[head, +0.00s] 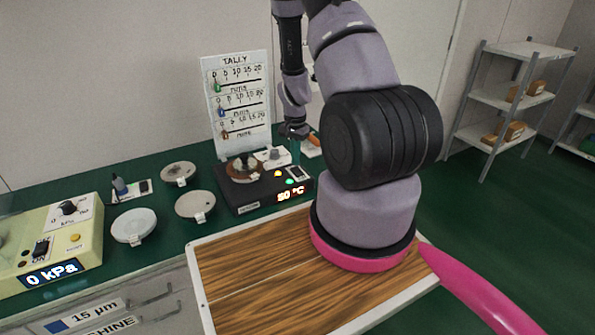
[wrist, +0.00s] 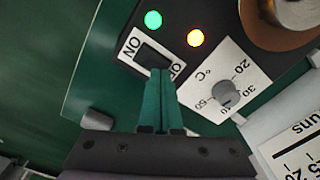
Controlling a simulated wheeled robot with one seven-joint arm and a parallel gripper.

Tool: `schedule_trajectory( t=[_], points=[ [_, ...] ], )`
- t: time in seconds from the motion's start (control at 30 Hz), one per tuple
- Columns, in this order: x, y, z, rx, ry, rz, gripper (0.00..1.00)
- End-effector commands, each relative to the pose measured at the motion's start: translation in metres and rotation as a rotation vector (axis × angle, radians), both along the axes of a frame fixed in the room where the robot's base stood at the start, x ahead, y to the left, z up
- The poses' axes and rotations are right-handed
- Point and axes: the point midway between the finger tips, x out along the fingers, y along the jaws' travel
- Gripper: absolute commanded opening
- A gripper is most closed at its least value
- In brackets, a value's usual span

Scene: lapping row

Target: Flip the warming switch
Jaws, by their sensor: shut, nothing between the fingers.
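The warming unit (head: 250,203) is a black box at the back of the green bench, with a lit display that seems to read 50 °C. Its warming switch (wrist: 153,54) is a black rocker on a white plate, between ON and a partly hidden OFF label. A green lamp (wrist: 153,19) and an amber lamp (wrist: 195,38) beside it are lit. My gripper (wrist: 160,74) is shut and empty, its teal fingertips over the rocker's lower edge in the wrist view. I cannot tell whether they touch it. In the head view my gripper (head: 295,160) is above the unit's right part.
A temperature dial (wrist: 225,93) sits beside the switch. A round brown piece (head: 243,170) rests on the unit. The tally board (head: 238,100) stands behind. Several pale round dishes (head: 133,226) and a cream 0 kPa machine (head: 50,245) are to the left.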

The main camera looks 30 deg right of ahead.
Motion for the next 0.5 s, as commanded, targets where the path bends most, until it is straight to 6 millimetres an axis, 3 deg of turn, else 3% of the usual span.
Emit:
schedule_trajectory(
  t=[0.5],
  points=[
    [0.0,-0.0001,-0.0034,-0.001,0.001,0.0,0.0]
  ],
)
